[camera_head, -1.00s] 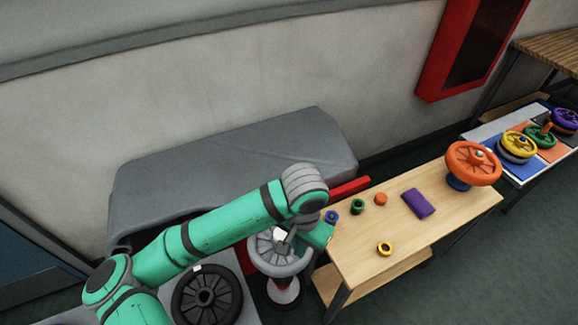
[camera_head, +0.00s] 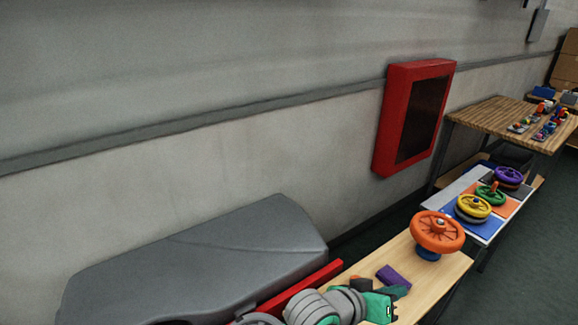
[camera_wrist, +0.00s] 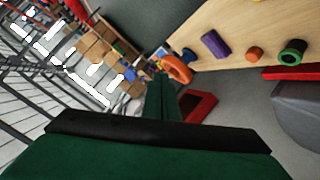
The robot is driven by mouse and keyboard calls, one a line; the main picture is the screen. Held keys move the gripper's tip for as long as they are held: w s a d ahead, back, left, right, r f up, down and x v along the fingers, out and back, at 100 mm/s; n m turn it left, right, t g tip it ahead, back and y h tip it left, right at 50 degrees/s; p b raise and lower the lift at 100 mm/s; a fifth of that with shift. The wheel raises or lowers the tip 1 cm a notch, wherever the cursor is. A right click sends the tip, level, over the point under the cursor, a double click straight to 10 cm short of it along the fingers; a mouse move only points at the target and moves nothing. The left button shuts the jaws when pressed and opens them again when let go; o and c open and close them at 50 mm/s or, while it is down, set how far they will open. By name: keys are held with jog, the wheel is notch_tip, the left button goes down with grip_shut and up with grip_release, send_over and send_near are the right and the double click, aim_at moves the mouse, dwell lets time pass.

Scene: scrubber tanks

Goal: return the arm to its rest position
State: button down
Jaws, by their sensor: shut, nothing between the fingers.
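My arm shows at the bottom of the head view, its grey and green wrist in front of the near part of the light wooden table (camera_head: 447,275). My gripper (camera_head: 397,291) is at the arm's right end, low in the picture, close to the purple block in that view. In the wrist view my gripper (camera_wrist: 160,92) is a narrow green shape above a broad dark green body. It is shut, with nothing held. The rest of my arm is cut off by the lower edge of the head view.
The table carries an orange handwheel (camera_head: 437,232) and a purple block (camera_head: 393,276); a green ring (camera_wrist: 292,52) shows in the wrist view. A grey tank (camera_head: 200,262) and red bar (camera_head: 300,288) lie left of it. A red cabinet (camera_head: 414,117) hangs on the wall.

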jog(key=s+a+f+n+t+y, duration=0.9)
jog(key=a+f+n+t, duration=0.15)
jog(key=a+f, duration=0.2)
jog(key=s+a+f+m, duration=0.1)
jog(key=s+a+m, duration=0.1)
jog(key=s, duration=0.5)
jog(key=s+a+f+m+g+y, duration=0.1)
jog(key=s+a+f+m, duration=0.1)
jog(key=s+a, duration=0.3)
jog(key=s+a+f+m+y, duration=0.1)
jog(key=s+a, duration=0.3)
jog(key=s, duration=0.5)
jog(key=shift+s+f+m, duration=0.2)
jog(key=shift+f+m, duration=0.1)
jog(key=shift+m, duration=0.15)
jog(key=shift+a+g, duration=0.1)
jog(key=shift+g, duration=0.15)
